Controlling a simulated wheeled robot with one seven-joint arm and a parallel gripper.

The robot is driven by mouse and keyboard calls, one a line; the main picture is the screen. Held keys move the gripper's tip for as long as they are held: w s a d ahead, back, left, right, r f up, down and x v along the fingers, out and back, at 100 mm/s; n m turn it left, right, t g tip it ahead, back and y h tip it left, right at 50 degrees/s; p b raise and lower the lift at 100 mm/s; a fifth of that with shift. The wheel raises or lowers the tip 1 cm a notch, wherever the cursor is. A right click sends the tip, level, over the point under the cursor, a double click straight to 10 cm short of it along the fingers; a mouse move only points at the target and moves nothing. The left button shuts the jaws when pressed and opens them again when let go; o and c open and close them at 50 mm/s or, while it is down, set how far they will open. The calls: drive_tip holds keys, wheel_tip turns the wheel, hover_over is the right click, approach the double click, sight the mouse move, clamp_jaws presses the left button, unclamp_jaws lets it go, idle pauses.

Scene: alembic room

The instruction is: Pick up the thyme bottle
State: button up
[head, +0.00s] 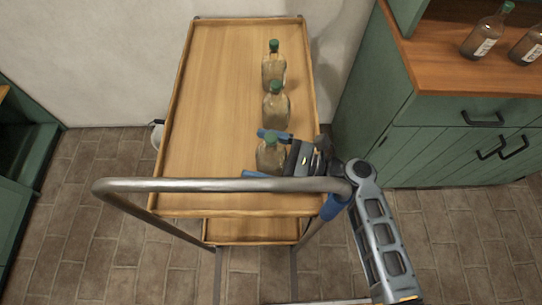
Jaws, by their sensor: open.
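Three clear glass bottles with green caps stand upright in a row on the wooden tray-top of a cart (205,100): a far one (273,70), a middle one (276,111) and a near one (269,157). No label on them can be read, so I cannot tell which one is thyme. My gripper (254,153) reaches in from the right with its blue fingers apart, one on the far side and one on the near side of the near bottle. The near bottle is between the fingers. I cannot tell whether either finger touches it.
A lower shelf (250,230) shows beneath. The left half of the cart top is bare. A green cabinet (440,140) at right holds two labelled bottles (486,32) (530,44).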

drive_tip(key=shift+c, duration=0.3)
drive_tip(key=c, duration=1.3)
drive_tip(key=shift+r, duration=0.1)
